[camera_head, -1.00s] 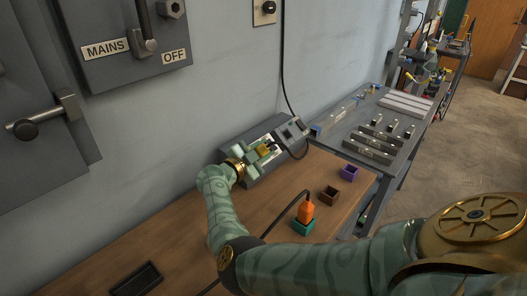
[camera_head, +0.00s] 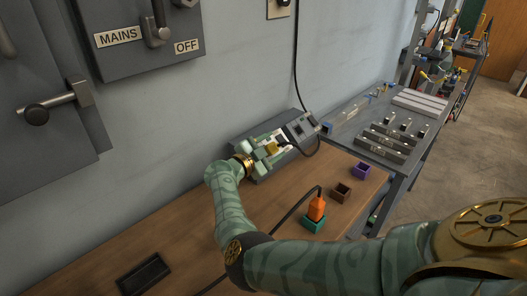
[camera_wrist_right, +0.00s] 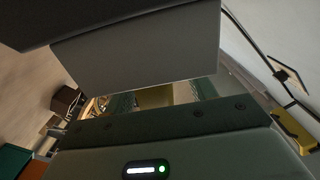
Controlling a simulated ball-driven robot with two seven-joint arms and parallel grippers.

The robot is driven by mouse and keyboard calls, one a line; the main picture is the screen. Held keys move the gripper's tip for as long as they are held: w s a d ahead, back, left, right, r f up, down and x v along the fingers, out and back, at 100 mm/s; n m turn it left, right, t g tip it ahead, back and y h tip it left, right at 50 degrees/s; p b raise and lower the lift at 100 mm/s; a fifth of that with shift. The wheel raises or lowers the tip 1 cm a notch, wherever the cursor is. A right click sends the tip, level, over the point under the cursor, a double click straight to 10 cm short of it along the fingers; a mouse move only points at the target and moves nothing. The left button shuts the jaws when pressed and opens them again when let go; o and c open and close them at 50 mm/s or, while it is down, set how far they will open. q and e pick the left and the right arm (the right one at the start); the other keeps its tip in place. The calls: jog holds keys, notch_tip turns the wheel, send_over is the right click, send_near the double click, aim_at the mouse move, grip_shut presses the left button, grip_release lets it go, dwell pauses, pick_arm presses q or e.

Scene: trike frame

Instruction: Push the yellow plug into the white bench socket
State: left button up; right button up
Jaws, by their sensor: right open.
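The yellow plug (camera_head: 271,148) is at the grey bench unit (camera_head: 308,126) against the wall, with a dark part at its right side. My right gripper (camera_head: 268,151) is open, with its pale green fingers around or beside the plug; a gap between them and the plug is too small to tell. The white bench socket is not clear to me, as the gripper covers that part of the unit. In the right wrist view a dull yellow patch (camera_wrist_right: 155,97), perhaps the plug, shows between two greenish pieces below a large grey block. My left gripper is not in view.
An orange plug (camera_head: 316,208) stands in a teal holder (camera_head: 313,224), its dark cable crossing the wooden bench. A brown box (camera_head: 340,192) and a purple box (camera_head: 360,171) are near the bench's right end. A black tray (camera_head: 144,273) lies at front left.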

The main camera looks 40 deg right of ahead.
jog(key=s+a+p, duration=0.1)
jog(key=a+p, duration=0.2)
jog(key=a, duration=1.3)
jog(key=shift+s+r, duration=0.15)
jog(key=shift+s, duration=0.15)
